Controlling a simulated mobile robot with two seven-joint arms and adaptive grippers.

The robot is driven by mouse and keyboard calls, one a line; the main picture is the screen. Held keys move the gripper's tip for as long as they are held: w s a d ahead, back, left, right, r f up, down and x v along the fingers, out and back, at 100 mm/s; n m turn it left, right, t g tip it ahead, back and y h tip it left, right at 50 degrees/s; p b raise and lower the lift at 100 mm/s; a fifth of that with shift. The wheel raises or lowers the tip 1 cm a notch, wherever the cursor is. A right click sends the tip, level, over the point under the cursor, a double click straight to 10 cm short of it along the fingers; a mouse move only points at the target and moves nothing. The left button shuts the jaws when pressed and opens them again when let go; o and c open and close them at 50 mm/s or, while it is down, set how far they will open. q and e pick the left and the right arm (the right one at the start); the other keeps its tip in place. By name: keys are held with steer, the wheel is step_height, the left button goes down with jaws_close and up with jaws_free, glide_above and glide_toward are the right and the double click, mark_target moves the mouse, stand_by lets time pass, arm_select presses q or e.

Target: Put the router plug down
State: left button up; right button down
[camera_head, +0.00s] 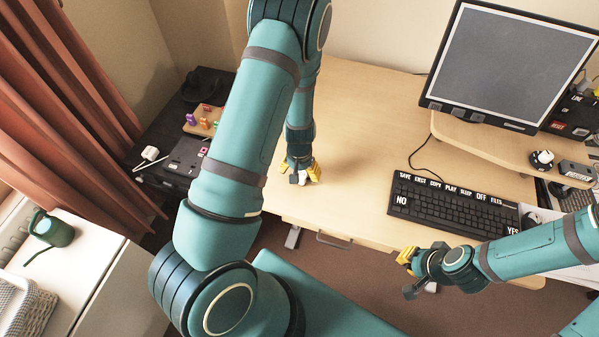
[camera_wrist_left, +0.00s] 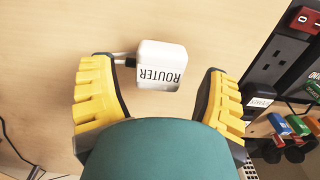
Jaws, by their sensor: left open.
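The router plug (camera_wrist_left: 161,66) is a white block with ROUTER printed on its side in black, and a cable leaves it at the left. In the left wrist view it stands between the yellow fingers of my open left gripper (camera_wrist_left: 160,95), with a gap on both sides. It appears to rest on the pale wooden desk (camera_head: 362,120). In the head view my left gripper (camera_head: 300,171) is low over the desk's left part, with a bit of the white plug (camera_head: 302,177) between its fingers. My right gripper (camera_head: 406,258) is by the desk's front edge.
A black keyboard (camera_head: 452,205) and a monitor (camera_head: 510,65) occupy the desk's right. At left, a dark cabinet holds a power strip (camera_head: 186,157), another white plug (camera_head: 150,153) and a wooden tray (camera_head: 191,128) with coloured pieces. The desk's middle is clear.

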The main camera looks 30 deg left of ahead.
arm_select(q)
step_height(320, 180, up, 11)
steer(key=p, duration=0.2)
steer(key=s+d+f+t+h, duration=0.1)
steer(key=s+d+f+h, duration=0.1)
steer(key=d, duration=0.6)
steer(key=s+d+f+t+h, duration=0.1)
steer(key=s+d+f, duration=0.3)
steer(key=d, duration=0.5)
steer(key=s, duration=0.2)
steer(key=shift+s+m+h, duration=0.3)
steer(key=shift+h, duration=0.1)
steer(key=shift+f, duration=0.1)
